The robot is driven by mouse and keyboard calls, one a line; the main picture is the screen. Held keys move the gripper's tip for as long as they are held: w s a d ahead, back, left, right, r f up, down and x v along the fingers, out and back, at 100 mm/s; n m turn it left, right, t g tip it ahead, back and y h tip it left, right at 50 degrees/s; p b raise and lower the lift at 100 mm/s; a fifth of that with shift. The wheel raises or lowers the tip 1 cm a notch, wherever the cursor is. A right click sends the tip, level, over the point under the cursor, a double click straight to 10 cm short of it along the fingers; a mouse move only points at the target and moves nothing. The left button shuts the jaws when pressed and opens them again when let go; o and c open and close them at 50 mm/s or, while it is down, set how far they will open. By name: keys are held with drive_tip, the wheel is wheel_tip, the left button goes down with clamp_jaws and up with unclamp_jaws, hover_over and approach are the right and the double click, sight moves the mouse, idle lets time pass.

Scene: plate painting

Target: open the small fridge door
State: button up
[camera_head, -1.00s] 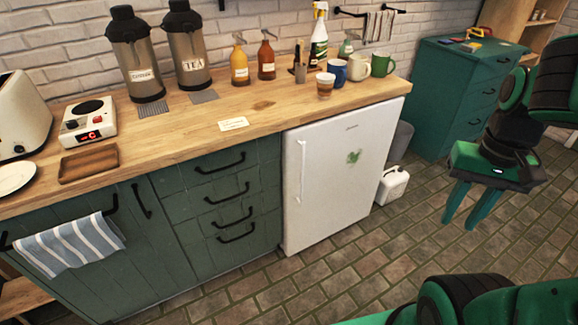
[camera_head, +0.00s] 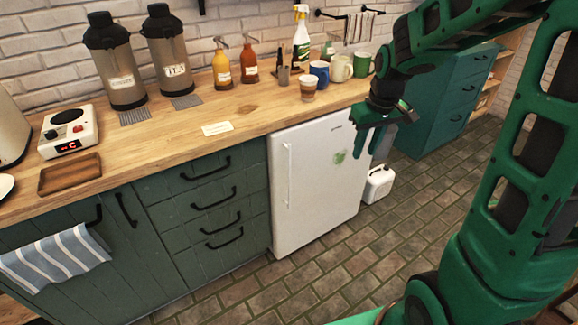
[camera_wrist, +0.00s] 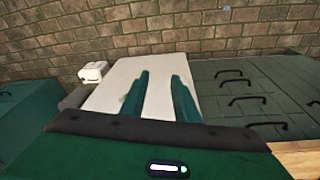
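The small white fridge (camera_head: 312,190) stands under the right end of the wooden counter. Its door is shut, with a vertical white handle (camera_head: 287,172) along the left edge and a green mark on its front. My gripper (camera_head: 366,142) points down near the fridge's upper right side and overlaps it in the head view. In the wrist view my gripper (camera_wrist: 160,76) has its two green fingers apart with nothing between them, over the white fridge (camera_wrist: 115,80). The fridge handle cannot be made out there.
Green drawers (camera_head: 215,200) stand left of the fridge. A white canister (camera_head: 378,184) is on the floor to its right, near a green cabinet (camera_head: 445,100). Cups, bottles and dispensers stand on the counter (camera_head: 245,118). The brick floor in front of the fridge is clear.

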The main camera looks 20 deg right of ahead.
drive_tip(key=w+a+f+n+t+y, duration=0.1)
drive_tip(key=w+a+f+n, duration=0.2)
drive_tip(key=w+a+f, duration=0.55)
drive_tip(key=w+a+f+n+t+y, duration=0.1)
drive_tip(key=w+a+f+n+y, duration=0.3)
drive_tip(key=w, duration=0.7)
drive_tip(key=w+a+f+m+h, duration=0.1)
drive_tip(key=w+a+f+h, duration=0.1)
drive_tip(key=f, duration=0.6)
drive_tip(key=shift+w+a+f+m, duration=0.15)
drive_tip(key=shift+w+a+m, duration=0.25)
drive_tip(key=shift+w+a, duration=0.1)
drive_tip(key=shift+s, duration=0.1)
